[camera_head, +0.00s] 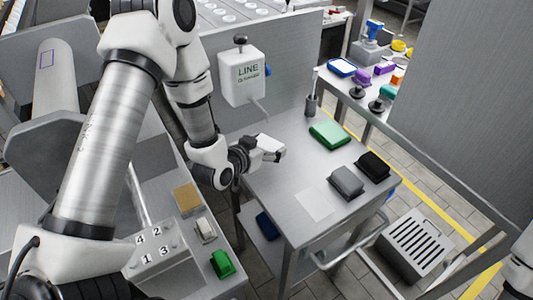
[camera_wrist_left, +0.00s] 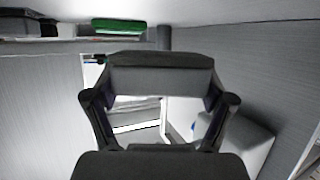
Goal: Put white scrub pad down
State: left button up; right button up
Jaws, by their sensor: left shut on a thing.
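My left gripper (camera_head: 262,152) is shut on the white scrub pad (camera_head: 271,143). It holds the pad near the left edge of the grey table (camera_head: 290,165), beside the upright panel. In the left wrist view, the pad (camera_wrist_left: 160,80) spans between the gripper's dark fingers (camera_wrist_left: 160,100) and looks grey in shade, with a dark layer along its top. I cannot tell whether the pad touches the table. A pale square (camera_head: 314,204) lies flat at the table's front. My right gripper is not in view.
A green pad (camera_head: 329,134), a grey pad (camera_head: 346,182) and a black pad (camera_head: 373,166) lie on the table. A dark holder (camera_head: 311,104) stands at the back. A white LINE box (camera_head: 242,77) hangs on the panel. The table's middle is clear.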

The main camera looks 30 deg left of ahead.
aim_at(267, 163)
pick_arm(q)
jog(key=f, duration=0.4)
jog(key=shift+d, duration=0.2)
jog(key=shift+w+a+f, duration=0.15)
jog(key=shift+a+f, duration=0.1)
jog(key=shift+f, duration=0.1)
jog(key=o, duration=0.7)
jog(key=shift+r+p, duration=0.2)
jog(key=shift+p, duration=0.1)
jog(key=v, duration=0.7)
jog(key=shift+b, duration=0.35)
